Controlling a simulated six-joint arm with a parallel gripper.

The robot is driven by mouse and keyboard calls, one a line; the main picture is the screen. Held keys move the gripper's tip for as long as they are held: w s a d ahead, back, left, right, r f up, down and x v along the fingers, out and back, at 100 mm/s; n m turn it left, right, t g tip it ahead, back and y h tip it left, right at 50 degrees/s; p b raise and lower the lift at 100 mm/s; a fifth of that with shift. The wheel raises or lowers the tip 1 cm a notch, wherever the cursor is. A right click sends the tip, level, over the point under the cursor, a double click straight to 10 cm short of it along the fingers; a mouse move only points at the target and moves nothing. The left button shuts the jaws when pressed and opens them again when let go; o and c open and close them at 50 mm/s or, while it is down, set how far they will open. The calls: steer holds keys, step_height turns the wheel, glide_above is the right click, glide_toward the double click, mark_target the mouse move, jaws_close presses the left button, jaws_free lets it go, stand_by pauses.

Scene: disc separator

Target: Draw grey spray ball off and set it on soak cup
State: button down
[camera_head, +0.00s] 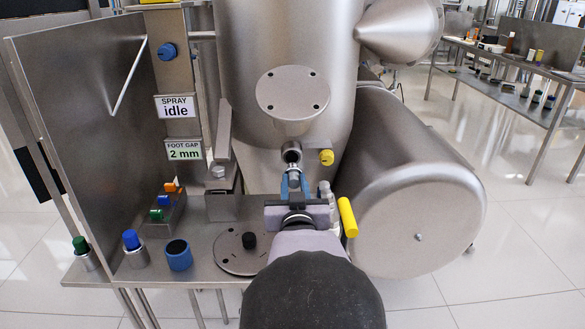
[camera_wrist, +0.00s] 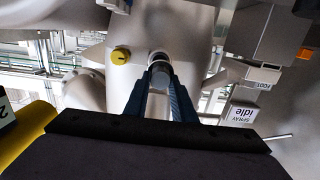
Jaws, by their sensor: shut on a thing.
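The grey spray ball (camera_head: 293,173) sits between the blue fingers of my gripper (camera_head: 293,186), just below the open end of a short pipe stub (camera_head: 291,151) on the steel vessel. In the wrist view the ball (camera_wrist: 160,72) shows between the fingertips (camera_wrist: 161,82), close to the stub's end. I cannot tell whether ball and stub touch. My gripper is shut on the ball. A blue cup with a dark open top (camera_head: 179,256) stands on the steel deck at the lower left; it looks like the soak cup. It is empty as far as I see.
A yellow knob (camera_head: 326,157) is right of the stub, and a yellow handle (camera_head: 348,217) is right of my gripper. Green-capped (camera_head: 81,250) and blue-capped (camera_head: 133,246) holders stand left. A sign (camera_head: 176,106) reads "SPRAY idle".

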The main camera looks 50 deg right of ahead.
steer(key=shift+s+a+b, duration=0.5)
steer(key=shift+a+b, duration=0.05)
steer(key=shift+b, duration=0.65)
